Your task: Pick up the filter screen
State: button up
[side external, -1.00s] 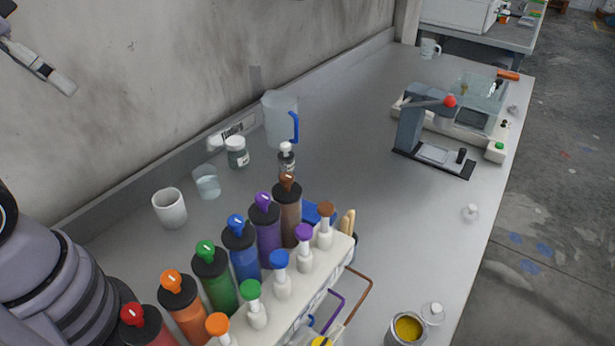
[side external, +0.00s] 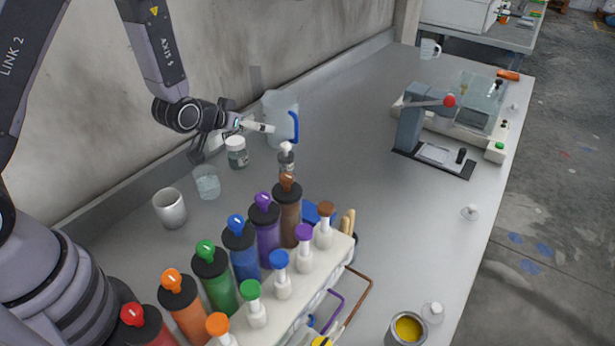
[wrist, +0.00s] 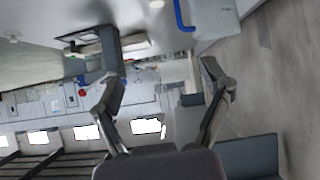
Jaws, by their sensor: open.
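I cannot clearly pick out a filter screen in either view. Small pale round pieces lie near the bench's right edge, one at mid-length (side external: 471,212) and one beside the paint can (side external: 432,312); they are too small to identify. My gripper (side external: 235,128) is in the air by the wall, above the glass beaker and the lidded jar and close to the jug in the picture. In the wrist view my gripper (wrist: 162,72) has its two fingers spread wide with nothing between them.
A rack (side external: 335,255) of coloured bottles fills the front. A lever device (side external: 410,125) stands at the right. The bench middle (side external: 380,215) is clear.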

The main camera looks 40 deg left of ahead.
jog(key=t, duration=0.2)
send_near(281, 161)
jog(key=shift+y, duration=0.3)
jog(key=x, duration=1.2)
jog(key=shift+w+d+f, duration=0.15)
jog(key=shift+w+f, duration=0.05)
jog(key=shift+w, duration=0.05)
jog(key=c, duration=1.3)
jog(key=shift+r, duration=0.1)
